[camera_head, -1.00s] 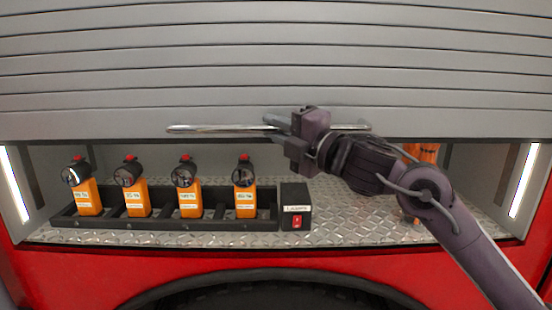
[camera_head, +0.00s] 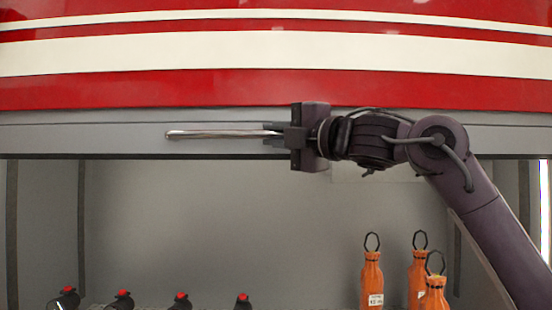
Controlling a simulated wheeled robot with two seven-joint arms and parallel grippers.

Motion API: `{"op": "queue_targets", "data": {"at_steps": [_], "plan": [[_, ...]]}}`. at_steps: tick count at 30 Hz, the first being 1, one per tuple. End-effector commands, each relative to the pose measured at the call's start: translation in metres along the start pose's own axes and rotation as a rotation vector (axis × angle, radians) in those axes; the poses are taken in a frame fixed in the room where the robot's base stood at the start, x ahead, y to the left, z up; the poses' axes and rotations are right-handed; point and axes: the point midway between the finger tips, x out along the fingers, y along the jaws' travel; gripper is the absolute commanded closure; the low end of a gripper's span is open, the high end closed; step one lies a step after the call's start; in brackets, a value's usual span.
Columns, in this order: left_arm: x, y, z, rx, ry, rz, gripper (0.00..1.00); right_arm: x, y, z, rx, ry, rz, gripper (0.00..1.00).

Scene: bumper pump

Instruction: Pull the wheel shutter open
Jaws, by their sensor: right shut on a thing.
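The grey wheel shutter (camera_head: 80,143) shows only as a narrow bottom strip under the red and white body panel. Its horizontal metal bar handle (camera_head: 215,134) runs along this strip. My right gripper (camera_head: 275,134) is shut on the bar handle, and my right arm reaches up to it from the lower right. The right part of the bar is hidden behind my gripper and arm. Below the shutter's lower edge the compartment is open to view. My left gripper is not in view.
Orange bottles with black loops (camera_head: 372,280) stand at the right inside the compartment. Tops of several black lamps with red buttons (camera_head: 123,300) show at the lower left. The grey back wall (camera_head: 220,220) is bare between them.

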Motion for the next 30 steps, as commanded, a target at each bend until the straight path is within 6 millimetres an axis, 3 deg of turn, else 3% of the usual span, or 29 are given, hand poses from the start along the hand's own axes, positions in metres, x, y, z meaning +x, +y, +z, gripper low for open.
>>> {"op": "queue_targets", "data": {"at_steps": [13,14,18,26,30], "plan": [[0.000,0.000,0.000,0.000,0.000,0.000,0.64,0.000,0.008,0.001,-0.001,-0.002,0.006,1.00],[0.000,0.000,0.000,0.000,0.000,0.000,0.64,0.000,0.008,0.001,-0.001,-0.002,0.006,0.81],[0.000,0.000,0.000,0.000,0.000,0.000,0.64,0.000,0.007,0.001,-0.001,-0.001,0.004,0.63],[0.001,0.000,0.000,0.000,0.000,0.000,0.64,0.000,0.005,0.001,-0.001,-0.001,0.001,0.62],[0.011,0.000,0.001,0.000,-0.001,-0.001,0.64,-0.011,0.002,0.001,-0.003,-0.001,0.002,0.62]]}}
